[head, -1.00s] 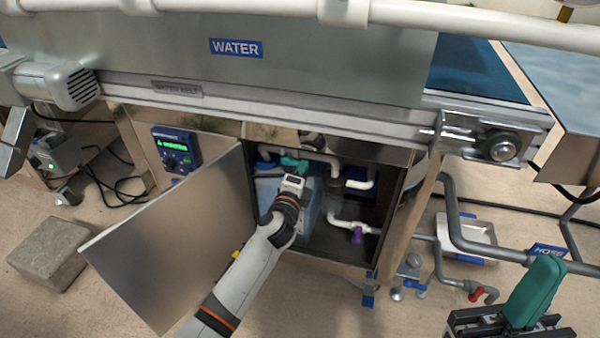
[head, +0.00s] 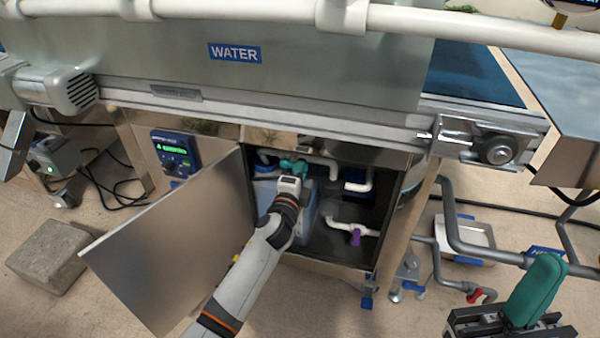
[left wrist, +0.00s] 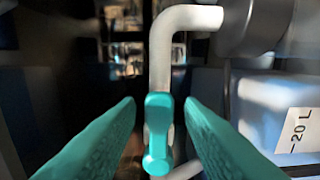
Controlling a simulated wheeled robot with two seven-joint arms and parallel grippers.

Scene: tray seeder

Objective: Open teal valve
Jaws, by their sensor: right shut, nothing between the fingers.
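The teal valve handle (left wrist: 157,135) shows in the left wrist view, on a white pipe that bends down from the upper right. My left gripper (left wrist: 159,104) is open, with one teal finger on each side of the handle. Dark gaps show between the fingers and the handle. In the head view, my left gripper (head: 293,167) reaches into the open cabinet; I cannot tell its teal fingers from the valve there. My right gripper (head: 533,290) is shut and empty at the lower right.
The cabinet door (head: 175,240) stands open to the left of my left arm. A purple valve (head: 356,237) sits on a white pipe inside, at the right. A container marked 20 L (left wrist: 285,110) is close on the right. A red valve (head: 475,296) is outside.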

